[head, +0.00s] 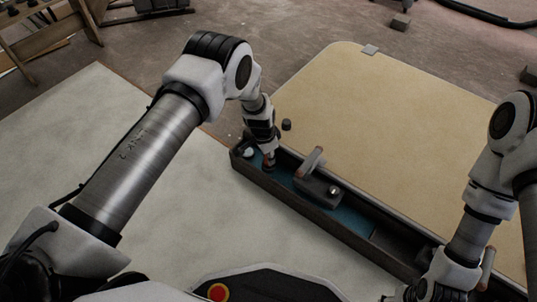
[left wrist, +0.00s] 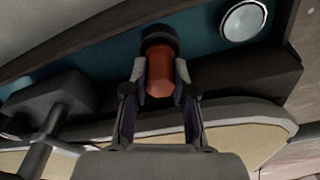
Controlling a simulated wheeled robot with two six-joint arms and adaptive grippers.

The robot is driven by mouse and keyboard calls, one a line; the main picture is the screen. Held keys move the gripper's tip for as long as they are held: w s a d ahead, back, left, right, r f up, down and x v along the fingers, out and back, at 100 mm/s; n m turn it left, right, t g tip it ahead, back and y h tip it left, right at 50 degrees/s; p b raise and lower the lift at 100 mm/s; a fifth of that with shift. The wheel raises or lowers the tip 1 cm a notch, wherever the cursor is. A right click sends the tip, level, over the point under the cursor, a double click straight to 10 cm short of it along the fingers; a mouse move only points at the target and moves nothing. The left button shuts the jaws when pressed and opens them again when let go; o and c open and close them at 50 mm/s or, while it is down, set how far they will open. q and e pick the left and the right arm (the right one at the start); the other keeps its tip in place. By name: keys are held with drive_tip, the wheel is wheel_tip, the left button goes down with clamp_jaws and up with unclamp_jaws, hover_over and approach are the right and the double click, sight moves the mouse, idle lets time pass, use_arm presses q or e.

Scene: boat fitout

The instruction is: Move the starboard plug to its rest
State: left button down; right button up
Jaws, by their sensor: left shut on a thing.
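An orange-red plug (left wrist: 160,75) with a dark round end shows between the fingers of my left gripper (left wrist: 160,85) in the left wrist view. The gripper is shut on it. In the head view my left gripper (head: 268,160) points down at the far left end of the long dark tray (head: 300,205), over its blue floor. I cannot tell whether the plug touches the floor. I cannot tell from a label that this is the starboard plug. My right gripper (head: 430,288) is low at the right, by the tray's near right end; its fingers do not show clearly.
A white disc (head: 248,152) lies in the tray's left end. A grey block with a lever handle (head: 318,185) stands in the tray, just right of my left gripper. A small dark cylinder (head: 286,125) stands on the tan board (head: 390,120) behind. The board is otherwise mostly clear.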

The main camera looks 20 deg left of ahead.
sight(265, 164)
use_arm(q)
drive_tip(key=shift+f, duration=0.4)
drive_tip(key=c, duration=0.9)
unclamp_jaws()
drive_tip(key=shift+o, duration=0.2)
wheel_tip(265, 164, up, 12)
drive_tip(key=s, duration=0.1)
drive_tip(key=shift+a, duration=0.45)
